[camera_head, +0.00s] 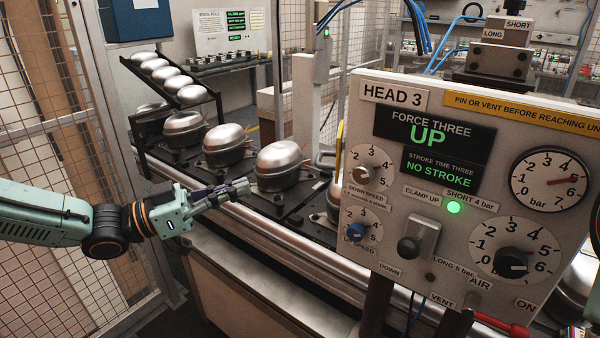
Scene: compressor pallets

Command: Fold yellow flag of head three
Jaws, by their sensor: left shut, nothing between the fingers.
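The head three panel (382,128) fills the right side, with its HEAD 3 label, a display reading FORCE THREE UP and another reading NO STROKE. A narrow upright yellow piece (340,138) shows just left of the panel's edge; the panel hides part of it, and I cannot tell whether it is the flag. My left gripper (244,187) is shut and empty. It points right in front of the row of compressors, left of the panel and apart from the yellow piece. My right gripper is not in view.
Silver domed compressors (280,158) stand in a row on the dark conveyor (303,203), behind a metal front rail. The panel carries knobs, a clamp lever (409,246), gauges and a lit green lamp (454,207). Mesh fencing (50,80) stands at the left.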

